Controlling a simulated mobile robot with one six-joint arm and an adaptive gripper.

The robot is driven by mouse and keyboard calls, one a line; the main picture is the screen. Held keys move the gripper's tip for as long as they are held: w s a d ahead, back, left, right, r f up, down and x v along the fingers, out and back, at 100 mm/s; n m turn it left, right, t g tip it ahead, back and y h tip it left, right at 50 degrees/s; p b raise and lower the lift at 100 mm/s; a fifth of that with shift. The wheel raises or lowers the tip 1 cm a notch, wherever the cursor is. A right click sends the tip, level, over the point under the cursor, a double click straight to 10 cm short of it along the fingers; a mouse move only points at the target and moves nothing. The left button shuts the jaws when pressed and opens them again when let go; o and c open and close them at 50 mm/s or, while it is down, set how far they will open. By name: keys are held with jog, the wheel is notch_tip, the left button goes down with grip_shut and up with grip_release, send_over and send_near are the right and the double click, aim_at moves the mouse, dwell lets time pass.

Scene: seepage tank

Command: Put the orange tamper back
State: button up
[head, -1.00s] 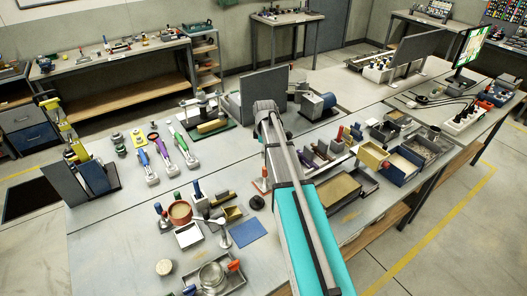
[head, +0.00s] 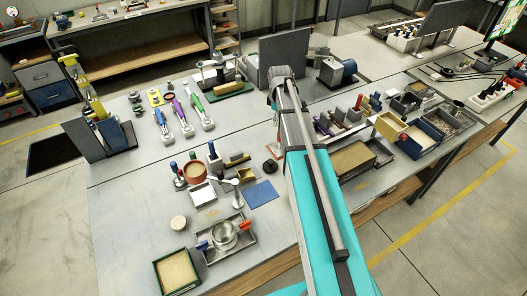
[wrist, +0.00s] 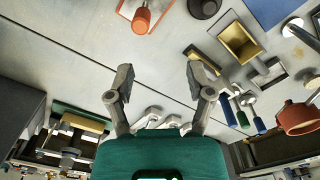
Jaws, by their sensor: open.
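The orange tamper (wrist: 142,18) shows at the top of the wrist view as an orange, rounded handle. It stands over a pale square patch with an orange border on the grey bench (wrist: 75,60). My gripper (wrist: 161,82) is open and empty, its two fingers wide apart. The tamper lies beyond the fingertips, apart from them and slightly left of their middle. In the head view my arm hides most of the gripper, and the tamper is partly hidden beside the arm, too small to make out well.
A brass-coloured box (wrist: 240,42), a dark round knob (wrist: 204,7) and a terracotta pot (wrist: 298,119) are right of the tamper in the wrist view. A dark upright panel (head: 285,58) stands behind my arm. A blue mat (head: 261,194) lies left of the arm.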

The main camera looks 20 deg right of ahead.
jog(key=s+a+m, duration=0.5)
jog(key=s+a, duration=0.2)
jog(key=s, duration=0.3)
jog(key=s+a+m, duration=0.5)
jog(key=s+a, duration=0.2)
jog(key=s, duration=0.3)
